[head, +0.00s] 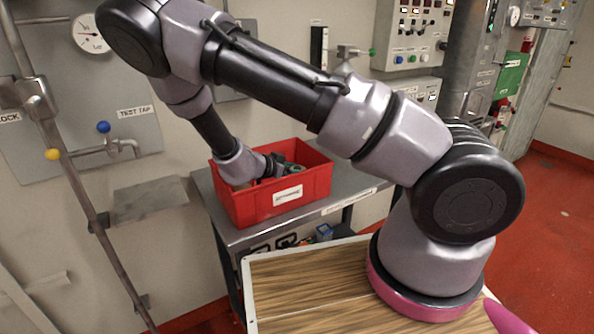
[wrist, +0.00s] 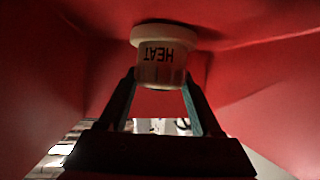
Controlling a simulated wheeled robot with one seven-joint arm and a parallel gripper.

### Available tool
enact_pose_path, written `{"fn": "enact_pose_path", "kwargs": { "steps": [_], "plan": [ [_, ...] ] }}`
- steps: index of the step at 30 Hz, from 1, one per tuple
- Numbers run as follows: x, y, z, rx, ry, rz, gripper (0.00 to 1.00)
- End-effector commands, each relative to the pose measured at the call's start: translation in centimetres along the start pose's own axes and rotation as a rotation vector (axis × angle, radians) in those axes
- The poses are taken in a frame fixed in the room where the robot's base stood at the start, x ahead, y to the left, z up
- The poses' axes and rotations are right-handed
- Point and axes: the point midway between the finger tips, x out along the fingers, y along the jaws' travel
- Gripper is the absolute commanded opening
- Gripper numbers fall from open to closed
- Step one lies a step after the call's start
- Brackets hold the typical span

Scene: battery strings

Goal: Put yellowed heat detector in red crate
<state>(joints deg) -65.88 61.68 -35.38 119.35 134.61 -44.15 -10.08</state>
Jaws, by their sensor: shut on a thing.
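The red crate (head: 318,184) stands on a grey metal table against the wall in the head view. My gripper (head: 285,168) reaches down inside it. In the wrist view the crate's red inside walls (wrist: 50,60) surround my gripper (wrist: 160,82). The yellowed heat detector (wrist: 163,58), a cream round body with a wider flange and the word HEAT, sits between the two fingertips. My gripper is shut on it. The flange appears close to a red surface, but I cannot tell whether they touch. The detector cannot be made out clearly in the head view.
The metal table (head: 352,198) has a bare strip right of the crate. A wooden-topped surface (head: 300,285) lies in front. A wall pipe (head: 70,170) and a test tap (head: 125,147) are at left. Control boxes (head: 412,35) hang behind.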

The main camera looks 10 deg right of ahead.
Motion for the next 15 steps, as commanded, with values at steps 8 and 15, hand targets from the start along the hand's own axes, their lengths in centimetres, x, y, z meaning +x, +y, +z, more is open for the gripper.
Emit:
{"fn": "enact_pose_path", "kwargs": {
  "steps": [8, 15],
  "plan": [
    [0.03, -0.01, 0.06, 0.000, 0.000, 0.000, 0.05],
    [0.10, -0.02, 0.27, 0.000, -0.001, 0.000, 0.95]
  ]
}}
